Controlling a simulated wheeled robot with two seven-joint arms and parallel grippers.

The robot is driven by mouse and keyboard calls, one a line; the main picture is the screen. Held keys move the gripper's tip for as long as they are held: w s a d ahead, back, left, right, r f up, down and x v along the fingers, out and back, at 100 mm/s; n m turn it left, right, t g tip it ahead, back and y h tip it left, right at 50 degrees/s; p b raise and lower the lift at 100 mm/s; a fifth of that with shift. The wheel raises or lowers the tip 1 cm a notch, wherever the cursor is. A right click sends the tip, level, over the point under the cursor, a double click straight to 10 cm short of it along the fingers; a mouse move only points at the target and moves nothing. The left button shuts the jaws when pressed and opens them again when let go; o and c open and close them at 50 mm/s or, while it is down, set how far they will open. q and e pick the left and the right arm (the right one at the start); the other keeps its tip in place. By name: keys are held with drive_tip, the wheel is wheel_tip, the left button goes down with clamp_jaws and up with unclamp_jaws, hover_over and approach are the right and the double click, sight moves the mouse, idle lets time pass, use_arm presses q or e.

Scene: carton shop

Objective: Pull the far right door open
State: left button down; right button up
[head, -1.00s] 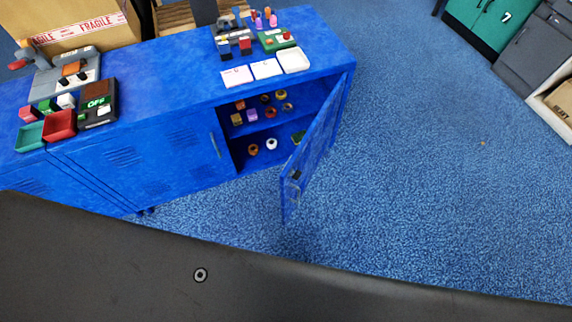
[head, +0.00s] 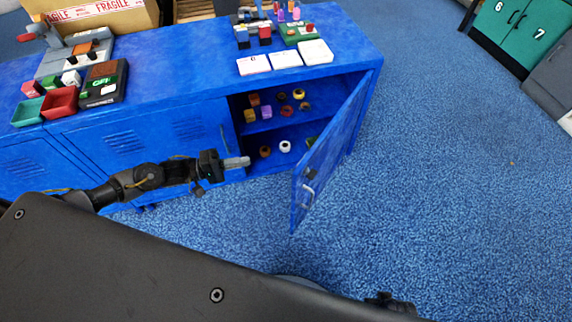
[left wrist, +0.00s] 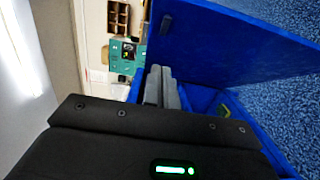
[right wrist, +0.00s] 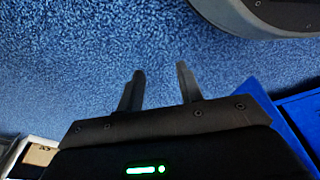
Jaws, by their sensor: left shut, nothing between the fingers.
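The far right door (head: 331,146) of the blue cabinet stands well open, swung out towards me, with its handle (head: 309,192) near the free edge. My left gripper (head: 240,162) is shut and empty. It is in front of the opening, left of the door's free edge, with a gap between them in the head view. The left wrist view shows its closed fingers (left wrist: 162,88) beside the blue door panel (left wrist: 230,48); I cannot tell whether they touch. My right gripper (right wrist: 160,88) is open and empty over the carpet.
Inside the cabinet (head: 215,85), small coloured parts stand on the shelves. Its top holds trays, white cards and devices. Blue carpet (head: 450,190) right of the door is clear. A green cabinet (head: 515,30) stands at the upper right.

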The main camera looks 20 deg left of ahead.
use_arm(q)
drive_tip(key=s+d+x, duration=0.1)
drive_tip(key=s+x, duration=0.1)
drive_tip(key=x, duration=1.1)
drive_tip(key=shift+s+p, duration=0.25)
drive_tip(key=shift+p, duration=0.15)
use_arm(e)
drive_tip(key=shift+s+d+f, duration=0.15)
drive_tip(key=shift+s+f, duration=0.1)
drive_tip(key=shift+f, duration=0.2)
drive_tip(key=shift+s+d+f, duration=0.15)
drive_tip(key=shift+s+f, duration=0.1)
drive_tip(key=shift+f, duration=0.2)
use_arm(q)
drive_tip(key=shift+d, duration=0.1)
